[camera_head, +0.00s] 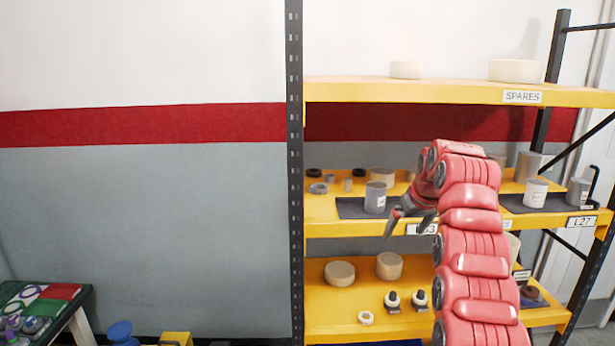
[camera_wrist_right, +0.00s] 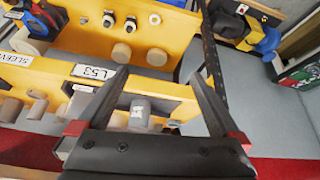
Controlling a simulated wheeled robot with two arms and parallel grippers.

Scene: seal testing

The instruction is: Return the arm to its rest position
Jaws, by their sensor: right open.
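My right arm is red and rises from the bottom right of the head view. Its right gripper (camera_head: 408,220) is in front of the middle yellow shelf (camera_head: 320,210), just right of a grey cylinder (camera_head: 375,197) on a dark mat. In the right wrist view the two fingers of the right gripper (camera_wrist_right: 160,85) are spread wide with nothing held between them. The grey cylinder (camera_wrist_right: 139,112) shows beyond the fingers on its shelf. My left gripper is not in view.
A black perforated post (camera_head: 294,170) stands at the rack's left edge. The top shelf (camera_head: 450,92) carries a SPARES label and pale discs. The lower shelf (camera_head: 325,318) holds pale cylinders and small fittings. A table (camera_head: 70,310) with coloured parts stands at bottom left. The wall area between is clear.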

